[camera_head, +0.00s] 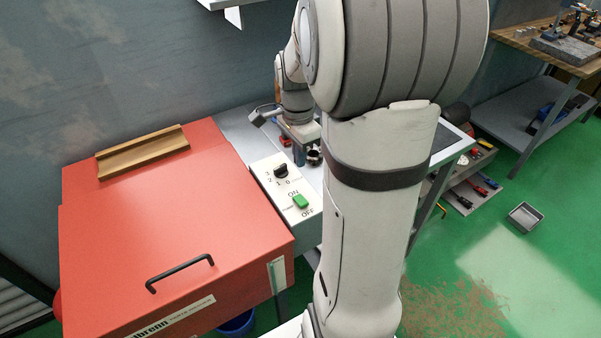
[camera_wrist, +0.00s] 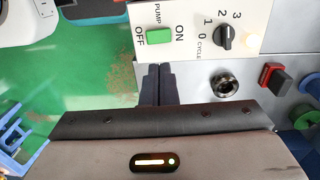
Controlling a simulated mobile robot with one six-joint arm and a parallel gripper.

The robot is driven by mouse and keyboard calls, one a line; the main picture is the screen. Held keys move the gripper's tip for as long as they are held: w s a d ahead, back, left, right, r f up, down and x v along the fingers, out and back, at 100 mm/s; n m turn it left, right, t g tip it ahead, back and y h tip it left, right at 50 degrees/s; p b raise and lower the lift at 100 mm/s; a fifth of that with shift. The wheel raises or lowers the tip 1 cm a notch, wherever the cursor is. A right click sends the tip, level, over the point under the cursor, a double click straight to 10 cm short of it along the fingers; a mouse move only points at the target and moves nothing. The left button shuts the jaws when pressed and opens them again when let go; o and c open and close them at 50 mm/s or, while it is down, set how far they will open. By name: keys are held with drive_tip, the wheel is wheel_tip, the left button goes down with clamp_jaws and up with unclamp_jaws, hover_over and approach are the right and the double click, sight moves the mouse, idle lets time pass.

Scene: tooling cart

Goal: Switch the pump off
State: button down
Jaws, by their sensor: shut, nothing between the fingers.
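The pump switch (camera_head: 301,202) is a green rocker on a white control panel (camera_head: 273,172) beside the red cabinet. It also shows in the wrist view (camera_wrist: 158,35), between the ON and OFF labels. I cannot tell which way the rocker is tipped. A black cycle knob (camera_head: 281,171) sits on the same panel, marked 0 to 3; it is also in the wrist view (camera_wrist: 226,37). My gripper (camera_wrist: 158,70) is shut and empty, its dark fingertips just short of the panel edge and in line with the switch in the wrist view. In the head view the gripper is partly hidden.
The red cabinet (camera_head: 170,235) has a black handle (camera_head: 180,272) and a wooden tray (camera_head: 143,150) on top. A round black-metal part (camera_wrist: 224,84) and a red-and-black block (camera_wrist: 274,76) are near my gripper. A grey bin (camera_head: 524,217) stands on the green floor.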

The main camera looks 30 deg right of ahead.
wheel_tip(320, 180, up, 2)
drive_tip(key=shift+w+r, duration=0.1)
idle(0.6)
